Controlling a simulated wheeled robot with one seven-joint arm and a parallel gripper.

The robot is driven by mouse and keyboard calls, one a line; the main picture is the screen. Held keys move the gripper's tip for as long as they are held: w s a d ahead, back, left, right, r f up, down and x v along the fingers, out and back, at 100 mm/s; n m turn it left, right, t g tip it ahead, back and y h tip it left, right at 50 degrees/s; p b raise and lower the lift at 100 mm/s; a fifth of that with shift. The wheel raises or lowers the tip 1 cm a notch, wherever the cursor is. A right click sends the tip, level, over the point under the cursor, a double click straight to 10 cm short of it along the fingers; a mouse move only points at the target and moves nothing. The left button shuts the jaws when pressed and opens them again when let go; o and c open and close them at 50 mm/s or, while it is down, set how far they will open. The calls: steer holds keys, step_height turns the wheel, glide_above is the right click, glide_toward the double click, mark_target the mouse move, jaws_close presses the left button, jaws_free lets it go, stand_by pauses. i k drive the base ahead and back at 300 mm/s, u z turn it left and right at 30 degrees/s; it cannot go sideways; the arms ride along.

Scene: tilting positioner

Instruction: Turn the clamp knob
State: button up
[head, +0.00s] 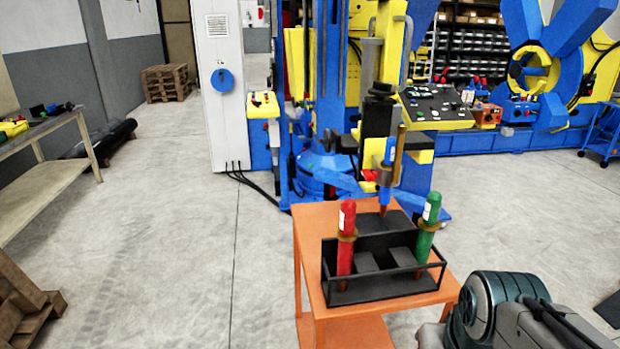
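I cannot tell for certain which part is the clamp knob. A black round knob-like part (380,89) sits on top of a dark upright block on the blue and yellow machine (325,90), behind the orange stand. Another dark part (335,141) sticks out to the left of that block. Part of my arm shows at the bottom right, low and in front of the machine. My gripper's fingers are not in the picture, so whether they are open or shut is hidden.
An orange stand (310,245) bears a black rack (400,291) with red, green and blue tools. A control panel (436,106) is right of the block. A white cabinet (222,100) stands left.

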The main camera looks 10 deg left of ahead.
mark_target(369, 176)
steer(key=u, duration=0.2)
steer(key=i, duration=1)
